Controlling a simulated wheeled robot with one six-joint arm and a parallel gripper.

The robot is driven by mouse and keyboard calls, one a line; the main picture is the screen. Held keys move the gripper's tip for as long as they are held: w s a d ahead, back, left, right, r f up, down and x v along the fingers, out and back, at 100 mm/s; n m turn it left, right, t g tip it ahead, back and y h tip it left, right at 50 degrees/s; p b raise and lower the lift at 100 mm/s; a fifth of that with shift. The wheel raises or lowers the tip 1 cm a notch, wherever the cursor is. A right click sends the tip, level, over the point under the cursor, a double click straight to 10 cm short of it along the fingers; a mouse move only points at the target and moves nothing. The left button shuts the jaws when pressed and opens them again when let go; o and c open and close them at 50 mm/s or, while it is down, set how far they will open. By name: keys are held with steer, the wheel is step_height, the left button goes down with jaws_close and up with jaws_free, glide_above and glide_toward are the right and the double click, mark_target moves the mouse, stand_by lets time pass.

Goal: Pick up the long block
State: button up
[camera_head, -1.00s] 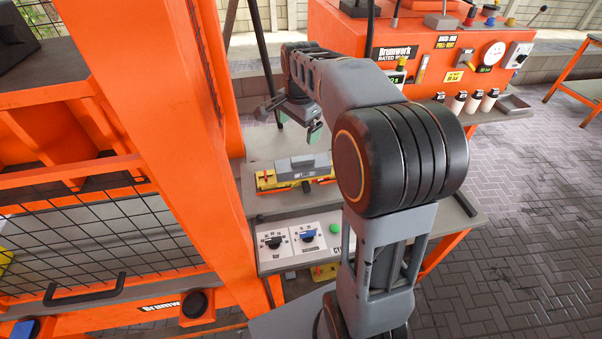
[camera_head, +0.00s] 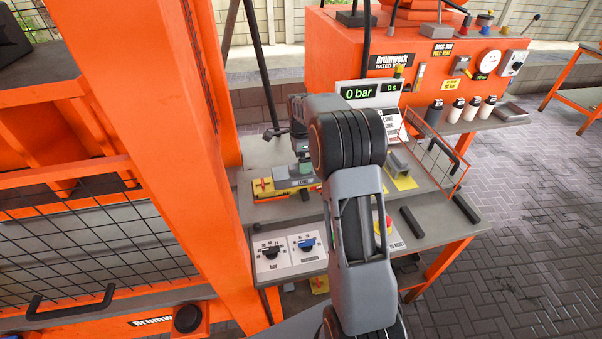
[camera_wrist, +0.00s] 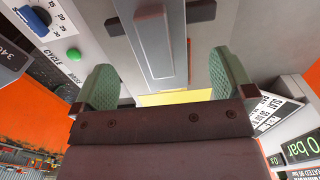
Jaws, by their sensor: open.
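The long block (camera_head: 290,180) is grey and lies on a yellow fixture (camera_head: 262,189) on the grey bench, partly hidden by my arm in the head view. In the wrist view the long block (camera_wrist: 153,38) runs up the picture, with yellow (camera_wrist: 172,98) below its near end. My gripper (camera_wrist: 165,80) is open, its green padded fingers on either side of the block's line, with visible gaps and nothing gripped. In the head view my gripper (camera_head: 304,172) is over the block's right part, mostly hidden by my arm.
A dial panel (camera_head: 289,252) is at the bench front. A red stop button (camera_head: 382,224), a wire guard (camera_head: 432,150) and a "0 bar" display (camera_head: 368,93) stand to the right. An orange frame post (camera_head: 175,150) rises on the left.

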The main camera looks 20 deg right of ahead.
steer(key=shift+a+f+p, duration=0.15)
steer(key=shift+f+p, duration=0.35)
steer(key=shift+f, duration=2.25)
steer(key=c, duration=1.4)
steer(key=shift+r, duration=0.1)
steer(key=shift+c, duration=0.2)
